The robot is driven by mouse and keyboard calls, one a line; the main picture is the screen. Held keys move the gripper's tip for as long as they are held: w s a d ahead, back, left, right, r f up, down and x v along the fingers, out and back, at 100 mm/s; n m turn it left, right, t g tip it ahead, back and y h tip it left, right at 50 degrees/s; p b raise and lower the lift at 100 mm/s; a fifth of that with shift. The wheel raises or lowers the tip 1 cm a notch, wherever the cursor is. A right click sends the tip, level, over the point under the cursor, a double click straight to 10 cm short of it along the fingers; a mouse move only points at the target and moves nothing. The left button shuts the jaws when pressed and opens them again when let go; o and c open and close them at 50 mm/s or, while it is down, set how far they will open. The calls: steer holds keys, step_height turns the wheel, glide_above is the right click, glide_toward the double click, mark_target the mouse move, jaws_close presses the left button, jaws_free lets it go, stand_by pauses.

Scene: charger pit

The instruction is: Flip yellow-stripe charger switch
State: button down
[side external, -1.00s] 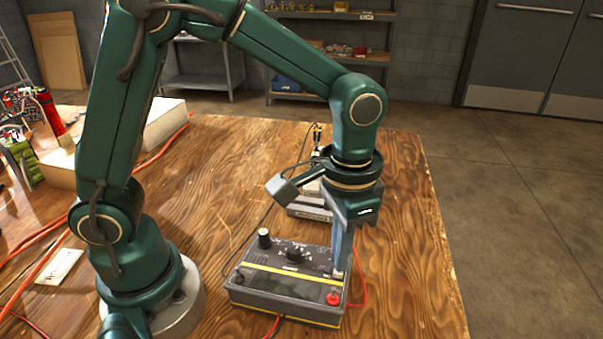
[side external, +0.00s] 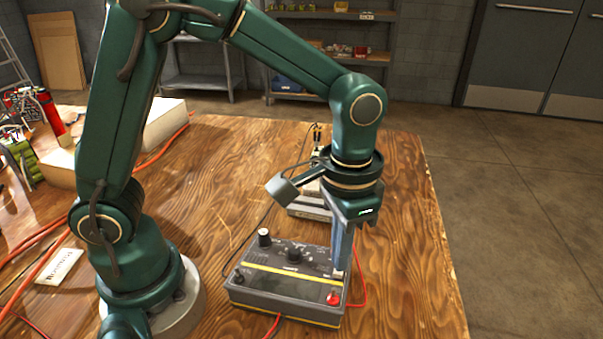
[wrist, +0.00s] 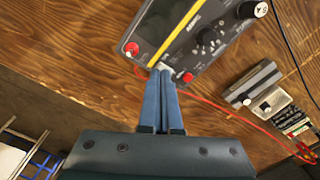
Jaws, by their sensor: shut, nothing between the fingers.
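The yellow-stripe charger (side external: 290,290) is a dark grey box with a yellow stripe, black knobs and a red terminal, sitting on the wooden table. It also shows at the top of the wrist view (wrist: 178,38). My gripper (side external: 338,268) points down at the charger's right end, behind the red terminal (side external: 333,299). Its blue fingers are shut together with nothing between them. In the wrist view the fingertips (wrist: 162,70) are at the charger's edge, beside a small light metal part that may be the switch. The fingertips partly hide it, and I cannot tell its position.
A second grey device (side external: 308,208) stands behind my gripper on the table (side external: 410,260). Red and black cables run around the charger. A red cylinder (side external: 50,112) and a green item (side external: 22,155) are at the left. The table's right side is clear.

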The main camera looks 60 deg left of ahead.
steer(key=shift+f, duration=0.9)
stand_by(0.4)
steer(key=shift+r, duration=3.55)
steer(key=s+a+r+n+t, duration=0.2)
steer(key=s+a+r+t, duration=0.1)
steer(key=a+r, duration=0.3)
steer(key=s+a+f+n+t, duration=0.1)
steer(key=s+a+f+t, duration=0.1)
steer(key=s, duration=0.3)
steer(key=shift+s+a+f+t, duration=0.25)
steer(key=shift+a+f+t, duration=0.05)
steer(key=shift+a+f, duration=0.35)
